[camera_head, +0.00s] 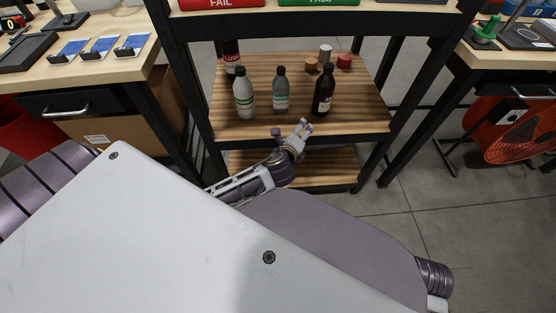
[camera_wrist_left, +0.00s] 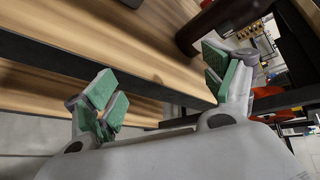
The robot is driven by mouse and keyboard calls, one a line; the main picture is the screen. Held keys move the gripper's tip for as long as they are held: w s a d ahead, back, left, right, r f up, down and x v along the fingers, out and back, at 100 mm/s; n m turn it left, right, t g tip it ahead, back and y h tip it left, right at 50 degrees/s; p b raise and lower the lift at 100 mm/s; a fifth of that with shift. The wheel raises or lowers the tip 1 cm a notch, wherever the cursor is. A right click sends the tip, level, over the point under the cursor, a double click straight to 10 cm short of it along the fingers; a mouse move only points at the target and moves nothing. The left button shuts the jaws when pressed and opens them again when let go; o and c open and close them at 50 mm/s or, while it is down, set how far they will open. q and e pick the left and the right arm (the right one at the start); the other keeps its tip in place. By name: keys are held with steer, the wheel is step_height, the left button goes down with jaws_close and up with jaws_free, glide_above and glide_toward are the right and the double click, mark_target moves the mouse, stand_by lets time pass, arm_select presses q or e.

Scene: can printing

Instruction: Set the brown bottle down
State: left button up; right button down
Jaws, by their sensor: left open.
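My left gripper (camera_head: 303,126) is at the front edge of that board, just below and in front of the bottle. It is open and empty. In the left wrist view my left gripper (camera_wrist_left: 160,82) shows its green pads spread wide apart. There the brown bottle (camera_wrist_left: 218,20) is dark and partly cut off by the top edge, beyond the right finger. It appears apart from the pads. My right gripper is not in view.
A white bottle (camera_head: 244,94) and a grey bottle (camera_head: 280,92) stand left of the brown one. A dark red-labelled bottle (camera_head: 231,62) is behind. Small brown (camera_head: 311,65), silver (camera_head: 325,55) and red (camera_head: 344,62) pieces lie at the back. Black shelf posts (camera_head: 404,105) flank the board.

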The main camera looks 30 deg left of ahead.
arm_select(q)
steer(key=s+d+f+n+g+h, duration=0.2)
steer(key=s+f+n+g, duration=0.2)
steer(key=s+n, duration=0.5)
steer(key=s+d+f+n+g+h, duration=0.2)
steer(key=s+f+n+g, duration=0.3)
steer(key=s+n, duration=0.4)
steer(key=s+d, duration=0.1)
steer(key=s, duration=0.3)
steer(key=shift+s+d+n+g, duration=0.25)
steer(key=shift+s+n+g, duration=0.15)
